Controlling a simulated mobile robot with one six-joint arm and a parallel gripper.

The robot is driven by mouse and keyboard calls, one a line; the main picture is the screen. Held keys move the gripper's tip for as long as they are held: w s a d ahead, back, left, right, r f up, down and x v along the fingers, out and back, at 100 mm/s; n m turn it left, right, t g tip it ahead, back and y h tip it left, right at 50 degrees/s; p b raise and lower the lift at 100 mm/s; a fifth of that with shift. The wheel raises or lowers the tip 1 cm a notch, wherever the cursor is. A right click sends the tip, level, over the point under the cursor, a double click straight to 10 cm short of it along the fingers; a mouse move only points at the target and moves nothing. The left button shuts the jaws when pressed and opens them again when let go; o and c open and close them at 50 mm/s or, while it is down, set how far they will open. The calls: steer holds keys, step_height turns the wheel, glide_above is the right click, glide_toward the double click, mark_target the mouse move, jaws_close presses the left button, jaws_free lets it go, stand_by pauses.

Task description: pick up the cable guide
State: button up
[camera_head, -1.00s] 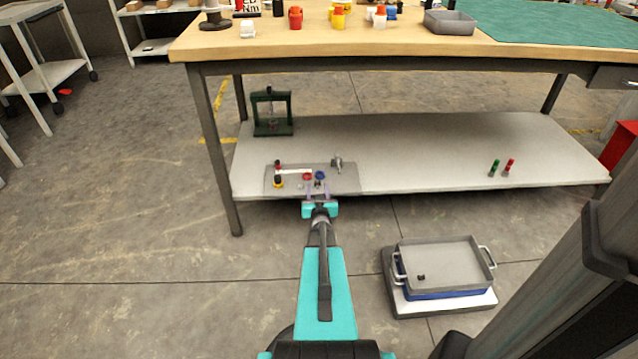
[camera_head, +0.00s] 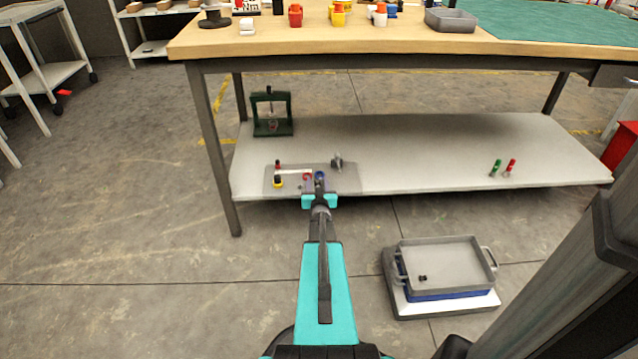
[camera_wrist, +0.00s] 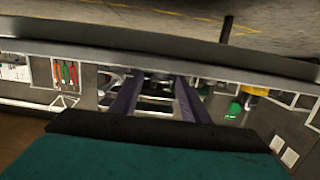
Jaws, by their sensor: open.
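I cannot tell for certain which piece is the cable guide. Several small parts lie on a grey mat (camera_head: 350,184) on the bench's lower shelf: a yellow and black piece (camera_head: 278,182), a red one (camera_head: 307,176), a blue one (camera_head: 320,176) and a metallic one (camera_head: 337,162). My gripper (camera_head: 315,184) is low at the mat's front edge, close to the red and blue parts. In the wrist view its two dark purple fingers (camera_wrist: 155,98) stand apart. No held part can be made out between them.
The lower shelf (camera_head: 430,155) is mostly bare on the right, with green (camera_head: 495,168) and red (camera_head: 510,168) pieces there. A dark green frame (camera_head: 272,112) stands behind the mat. The wooden bench top (camera_head: 400,40) is overhead. A grey tray (camera_head: 450,262) sits on the floor, right.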

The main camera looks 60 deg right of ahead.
mark_target(317, 182)
jaws_close()
steer(key=shift+r, duration=0.2)
steer(key=shift+r, duration=0.25)
step_height(317, 182, up, 3)
steer(key=shift+r+p, duration=0.1)
steer(key=shift+p, duration=0.9)
steer(key=s+a+r+p, duration=0.1)
steer(key=s+a, duration=0.4)
steer(key=a, duration=1)
steer(key=shift+s+p, duration=0.35)
steer(key=shift+p, duration=0.45)
